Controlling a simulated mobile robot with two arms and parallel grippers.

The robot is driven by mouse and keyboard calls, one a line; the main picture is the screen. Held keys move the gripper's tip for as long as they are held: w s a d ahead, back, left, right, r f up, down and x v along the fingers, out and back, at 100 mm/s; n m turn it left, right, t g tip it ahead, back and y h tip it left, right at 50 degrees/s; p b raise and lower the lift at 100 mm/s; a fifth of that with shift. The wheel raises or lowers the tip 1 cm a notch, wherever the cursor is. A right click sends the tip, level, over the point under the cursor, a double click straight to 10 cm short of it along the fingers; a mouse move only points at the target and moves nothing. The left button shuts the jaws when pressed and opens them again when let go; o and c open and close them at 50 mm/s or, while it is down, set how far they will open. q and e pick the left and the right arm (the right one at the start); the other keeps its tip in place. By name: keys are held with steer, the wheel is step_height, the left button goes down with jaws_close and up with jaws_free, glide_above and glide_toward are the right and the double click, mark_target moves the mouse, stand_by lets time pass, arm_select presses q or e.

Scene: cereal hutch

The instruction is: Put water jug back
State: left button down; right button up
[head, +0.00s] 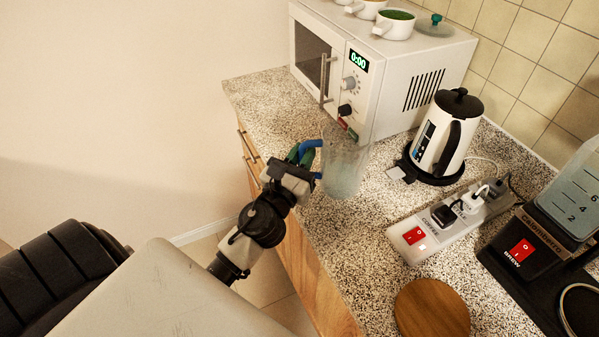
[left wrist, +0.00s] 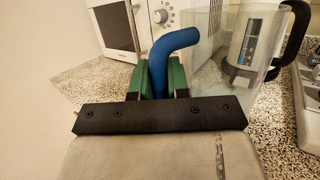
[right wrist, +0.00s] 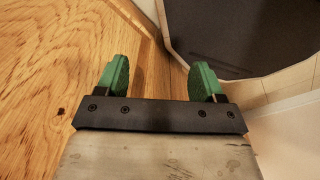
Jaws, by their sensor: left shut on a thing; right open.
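The water jug (head: 346,165) is clear with a blue handle (left wrist: 172,46). It is at the counter's left part, in front of the microwave, and looks upright. My left gripper (head: 303,158) comes in from the left and is shut on the jug's blue handle; its green fingers (left wrist: 160,80) pinch the handle in the left wrist view. I cannot tell whether the jug's base touches the counter. My right gripper (right wrist: 164,78) is open and empty in the right wrist view, near a wooden surface; it is not in the head view.
A kettle (head: 440,140) stands right of the jug.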

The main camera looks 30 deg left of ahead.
arm_select(q)
steer(key=f+b, duration=0.1)
steer(key=f, duration=0.1)
steer(key=a+f+b, duration=0.1)
steer(key=f+b, duration=0.1)
steer(key=shift+f, duration=0.35)
arm_select(e)
steer(key=f, duration=0.3)
steer(key=shift+w, duration=0.4)
arm_select(q)
steer(key=shift+r, duration=0.1)
arm_select(e)
steer(key=shift+f, duration=0.1)
arm_select(q)
steer(key=c, duration=1.5)
jaws_free()
steer(key=shift+f, duration=0.3)
steer(key=shift+c, duration=0.2)
steer(key=o, duration=0.4)
steer(key=shift+r, duration=0.1)
steer(key=shift+o, duration=0.2)
